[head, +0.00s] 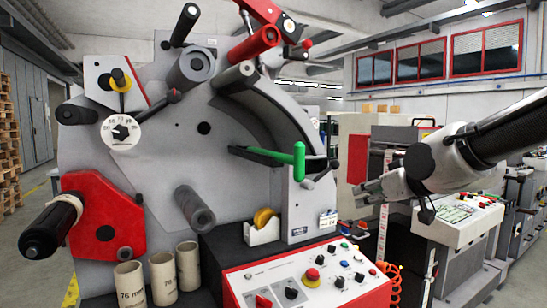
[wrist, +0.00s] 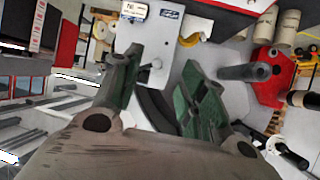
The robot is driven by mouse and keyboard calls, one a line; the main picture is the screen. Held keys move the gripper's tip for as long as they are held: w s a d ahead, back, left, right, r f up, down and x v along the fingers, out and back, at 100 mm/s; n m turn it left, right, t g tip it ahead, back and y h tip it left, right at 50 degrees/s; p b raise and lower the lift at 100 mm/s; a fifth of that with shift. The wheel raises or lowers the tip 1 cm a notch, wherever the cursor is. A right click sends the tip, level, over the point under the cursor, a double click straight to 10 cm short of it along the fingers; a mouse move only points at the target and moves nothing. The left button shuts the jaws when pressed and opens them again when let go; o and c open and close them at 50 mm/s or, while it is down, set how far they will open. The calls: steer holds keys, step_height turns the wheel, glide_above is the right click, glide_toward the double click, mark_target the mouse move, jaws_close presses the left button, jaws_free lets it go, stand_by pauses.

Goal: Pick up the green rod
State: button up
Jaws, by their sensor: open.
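The green rod (head: 299,162) stands upright on the right part of the machine's grey face, in the head view. I cannot clearly make out the rod in the wrist view; the fingers cover part of the machine.
The label rewinder (head: 150,190) has several rollers sticking out. A control panel (head: 310,280) with knobs and a red button is below the rod. A yellow tape roll (head: 265,218) sits in a white holder. Cardboard cores (head: 162,276) stand at the front left.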

mark_target(289, 160)
steer(key=w+a+r+t+y, duration=0.1)
steer(key=a+r, duration=0.1)
steer(key=a, duration=0.3)
steer(key=w+a+r+n+t+y, duration=0.1)
steer(key=a+r+y, duration=0.1)
steer(key=a, duration=0.3)
steer(key=w+a+r+n+t+y, duration=0.1)
steer(key=a+r, duration=0.1)
steer(key=a, duration=0.3)
steer(key=shift+w+a+t+y, duration=0.3)
steer(key=x, duration=0.7)
steer(key=shift+w+a+r, duration=0.1)
steer(key=shift+w, duration=0.2)
jaws_close()
